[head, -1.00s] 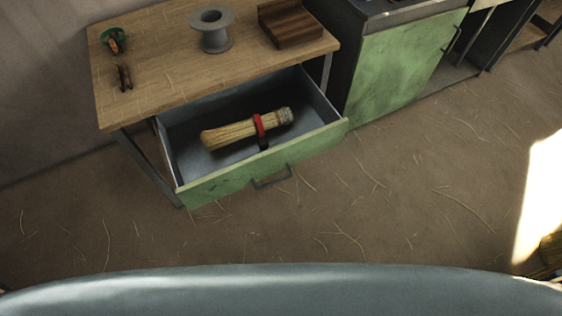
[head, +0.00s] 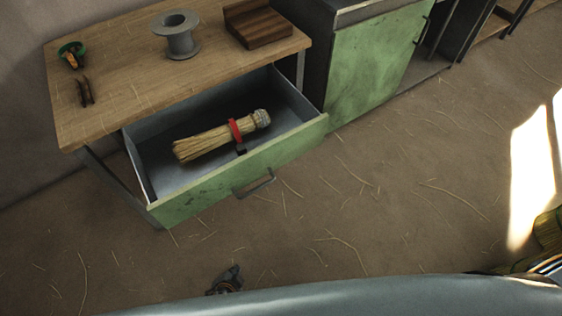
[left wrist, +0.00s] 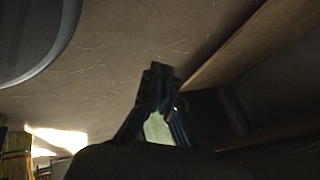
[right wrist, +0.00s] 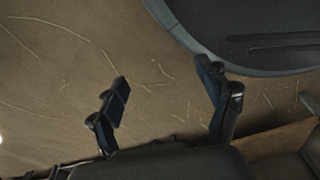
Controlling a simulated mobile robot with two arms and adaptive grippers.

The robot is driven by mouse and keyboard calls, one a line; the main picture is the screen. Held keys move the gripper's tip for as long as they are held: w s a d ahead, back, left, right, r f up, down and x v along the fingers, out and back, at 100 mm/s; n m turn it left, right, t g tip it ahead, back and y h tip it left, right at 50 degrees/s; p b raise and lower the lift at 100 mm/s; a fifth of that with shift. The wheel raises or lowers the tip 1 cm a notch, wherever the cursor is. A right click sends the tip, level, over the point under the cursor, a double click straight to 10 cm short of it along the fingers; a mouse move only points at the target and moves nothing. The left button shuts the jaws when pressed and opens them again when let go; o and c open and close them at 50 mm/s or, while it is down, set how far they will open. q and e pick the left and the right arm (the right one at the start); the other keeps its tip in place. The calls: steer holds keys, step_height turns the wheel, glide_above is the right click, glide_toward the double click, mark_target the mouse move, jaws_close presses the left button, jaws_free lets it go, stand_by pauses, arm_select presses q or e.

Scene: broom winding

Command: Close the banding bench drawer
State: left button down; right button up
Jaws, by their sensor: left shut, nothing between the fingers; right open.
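The banding bench drawer (head: 240,170) has a green front with a dark bar handle (head: 255,184) and stands pulled well out below the wooden bench top (head: 130,90). A straw broom head (head: 205,145) with a red band lies inside it. My left gripper (head: 226,278) shows at the bottom of the head view, apart from the drawer and in front of it. In the left wrist view its fingers (left wrist: 160,72) are together and empty. My right gripper (right wrist: 165,80) is open and empty over bare floor in the right wrist view; the head view does not show it.
A green-doored cabinet (head: 375,70) stands to the right. The straw-strewn floor before the drawer is clear.

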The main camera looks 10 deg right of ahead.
arm_select(q)
steer(key=w+d+r+m+t+h+b, duration=0.2)
steer(key=w+d+r+m+t+b, duration=0.25)
steer(key=w+d+r, duration=0.4)
steer(key=m+t+h+b, duration=0.3)
steer(key=m+t+b, duration=0.1)
steer(key=m+t, duration=0.15)
glide_toward(286, 140)
steer(key=s, duration=0.7)
arm_select(e)
steer(key=w+a+r+t, duration=0.1)
steer(key=w+r, duration=0.4)
steer(key=w, duration=0.4)
arm_select(q)
steer(key=shift+n, duration=0.3)
steer(key=x, duration=0.4)
steer(key=a+p+x, duration=0.1)
steer(key=x, duration=0.3)
steer(key=p+x, duration=0.1)
steer(key=x, duration=0.3)
steer(key=shift+w+a+r, duration=0.15)
steer(key=shift+w+a, duration=0.3)
steer(key=shift+w, duration=0.15)
arm_select(e)
steer(key=s+f, duration=0.3)
steer(key=f, duration=0.2)
steer(key=shift+f, duration=0.4)
